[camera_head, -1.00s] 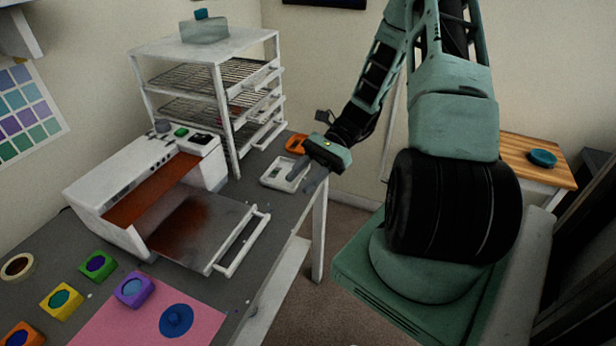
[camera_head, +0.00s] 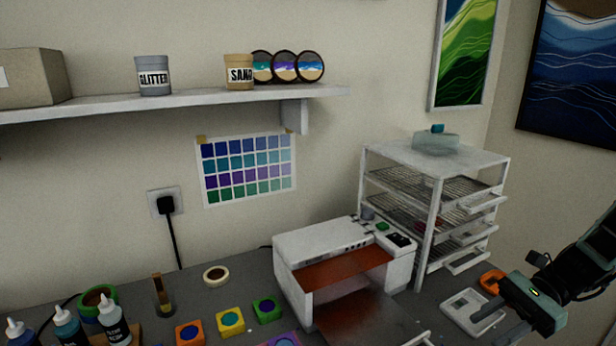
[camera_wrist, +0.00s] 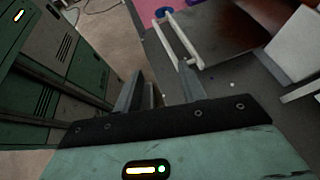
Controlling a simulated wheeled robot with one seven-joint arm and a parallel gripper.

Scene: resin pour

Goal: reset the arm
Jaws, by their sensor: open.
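My gripper (camera_head: 492,326) is at the lower right of the head view, with its green-grey body and two dark fingers pointing down to the left. The fingers are apart with nothing between them. It appears beside the small white tray (camera_head: 462,318) on the bench; I cannot tell its exact height above it. In the wrist view my gripper (camera_wrist: 158,88) shows both fingers spread, with floor and the bench edge beyond them. Most of my arm is cut off by the right edge of the head view.
A white oven-like box (camera_head: 318,250) with its front open stands on the grey bench, beside a white wire rack (camera_head: 437,190). An orange item (camera_head: 492,281) lies behind the tray. Coloured molds (camera_head: 230,321) and bottles stand left.

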